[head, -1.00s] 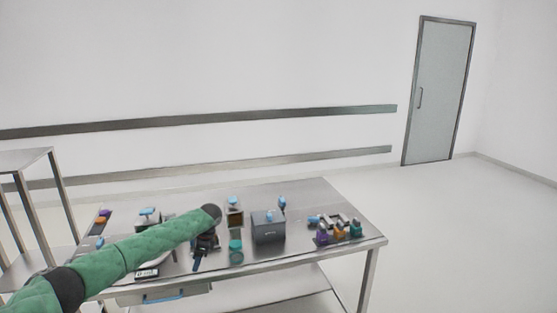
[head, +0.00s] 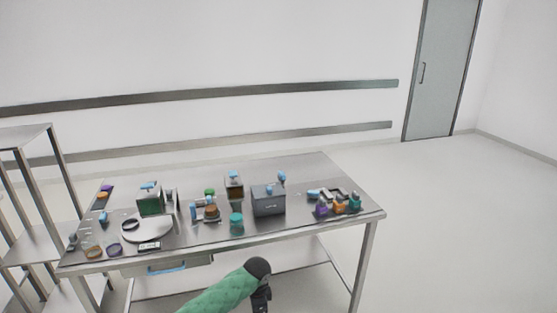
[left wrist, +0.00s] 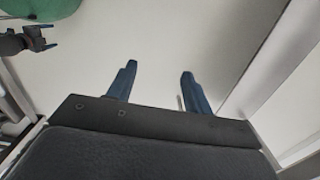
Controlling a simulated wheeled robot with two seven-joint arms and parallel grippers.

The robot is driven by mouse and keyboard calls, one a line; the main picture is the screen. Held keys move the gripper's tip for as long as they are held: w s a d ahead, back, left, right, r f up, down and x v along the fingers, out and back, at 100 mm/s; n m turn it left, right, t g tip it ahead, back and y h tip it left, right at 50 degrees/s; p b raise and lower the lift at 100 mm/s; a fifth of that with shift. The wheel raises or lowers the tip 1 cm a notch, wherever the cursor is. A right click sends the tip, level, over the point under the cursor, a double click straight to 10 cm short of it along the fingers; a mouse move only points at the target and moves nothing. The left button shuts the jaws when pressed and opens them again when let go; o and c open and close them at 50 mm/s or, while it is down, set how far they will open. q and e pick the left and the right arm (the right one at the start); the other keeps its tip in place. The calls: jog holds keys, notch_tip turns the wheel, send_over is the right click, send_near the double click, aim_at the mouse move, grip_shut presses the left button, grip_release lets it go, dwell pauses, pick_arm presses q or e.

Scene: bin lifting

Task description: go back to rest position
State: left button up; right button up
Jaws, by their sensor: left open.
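My left arm, in green padding, comes in at the bottom of the head view. Its dark gripper (head: 262,300) hangs down in front of the table's near edge, clear of the tabletop, and is partly cut off by the frame. In the left wrist view the two blue fingers of my left gripper (left wrist: 157,76) stand wide apart with nothing between them, over pale floor. Another dark gripper with blue tips (left wrist: 28,40), beside green padding, shows at the upper left there, seemingly my right one; its opening is too small to judge. My right arm does not show in the head view.
The steel table (head: 300,235) carries a grey box (head: 268,200), a green container (head: 150,202), a round plate (head: 148,231) and several small items. A metal rack (head: 30,245) stands at the left. The floor at the right is free, before a door (head: 440,75).

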pick_arm(q)
jog(key=s+d+n+t+h, duration=0.25)
jog(key=s+n, duration=0.25)
jog(key=s, duration=1.3)
jog(key=s+a+r+n+t+y, duration=0.1)
jog(key=s+a+r+n, duration=0.3)
jog(key=s+a, duration=0.55)
jog(key=s+a+r+n+y, duration=0.1)
jog(key=s+a+r+n, duration=0.25)
jog(key=s+a, duration=0.6)
jog(key=d+f+b, duration=0.1)
jog(key=d+f, duration=0.1)
jog(key=f, duration=1.2)
jog(key=d+f+b, duration=0.1)
jog(key=d+f, duration=0.1)
jog(key=f, duration=1.2)
jog(key=s+f+g+b, duration=0.1)
jog(key=s+f, duration=0.2)
jog(key=f, duration=0.9)
jog(key=s+f+b, duration=0.1)
jog(key=s+f, duration=0.3)
jog(key=f, duration=0.8)
jog(key=shift+s+f+g, duration=0.3)
jog(key=shift+f+g, duration=0.05)
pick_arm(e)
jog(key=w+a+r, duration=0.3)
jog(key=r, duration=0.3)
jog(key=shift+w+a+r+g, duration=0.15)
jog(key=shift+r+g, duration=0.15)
